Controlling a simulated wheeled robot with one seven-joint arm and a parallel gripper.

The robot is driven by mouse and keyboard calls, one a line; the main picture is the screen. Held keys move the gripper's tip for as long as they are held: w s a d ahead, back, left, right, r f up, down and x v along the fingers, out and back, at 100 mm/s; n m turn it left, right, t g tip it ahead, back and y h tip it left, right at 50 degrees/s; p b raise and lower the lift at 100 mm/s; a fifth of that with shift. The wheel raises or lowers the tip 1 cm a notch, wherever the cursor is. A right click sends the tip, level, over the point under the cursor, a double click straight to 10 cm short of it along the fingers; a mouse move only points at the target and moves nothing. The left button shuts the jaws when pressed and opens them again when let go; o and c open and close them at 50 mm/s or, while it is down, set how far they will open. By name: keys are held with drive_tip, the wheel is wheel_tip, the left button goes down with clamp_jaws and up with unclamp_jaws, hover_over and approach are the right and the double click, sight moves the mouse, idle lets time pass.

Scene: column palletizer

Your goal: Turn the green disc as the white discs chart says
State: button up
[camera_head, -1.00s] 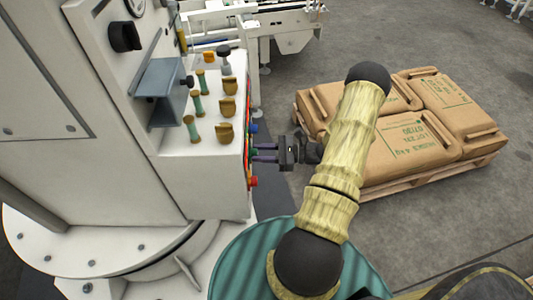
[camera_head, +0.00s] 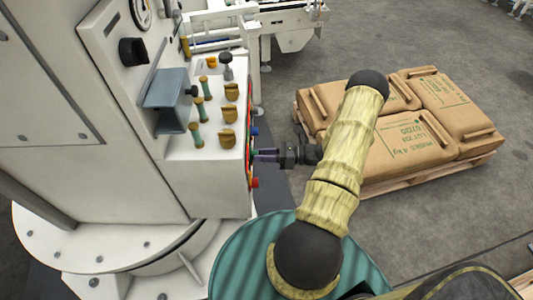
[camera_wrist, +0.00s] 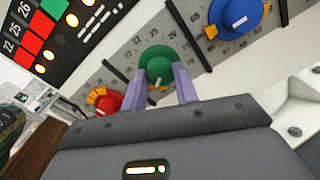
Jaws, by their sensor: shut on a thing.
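The green disc (camera_wrist: 156,60) is a dial on a grey scale strip, in the middle of the wrist view, with a pale mark on its lower side. My gripper (camera_wrist: 158,90) has its two purple fingers on either side of it, shut on it. In the head view my gripper (camera_head: 261,155) reaches the right side of the white cabinet, seen edge-on. A black chart panel (camera_wrist: 62,32) at the wrist view's upper left has red and green squares, numbers and rows of lit dots. It is cut off by the frame, and I cannot tell which part is the white discs chart.
A blue dial (camera_wrist: 238,14) and a red dial (camera_wrist: 105,101) flank the green one, separated by black bars. The white cabinet (camera_head: 205,180) carries several brass and green handles on its top. Brown sacks (camera_head: 410,150) lie on a pallet behind my arm.

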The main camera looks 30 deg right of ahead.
drive_tip(key=shift+s+a, duration=0.15)
drive_tip(key=shift+s, duration=0.05)
drive_tip(key=o, duration=1)
drive_tip(key=shift+r, duration=0.1)
drive_tip(key=shift+c, duration=0.2)
drive_tip(key=shift+w, duration=0.1)
drive_tip(key=b+v, duration=0.1)
drive_tip(key=v, duration=1.6)
drive_tip(key=shift+b, duration=0.4)
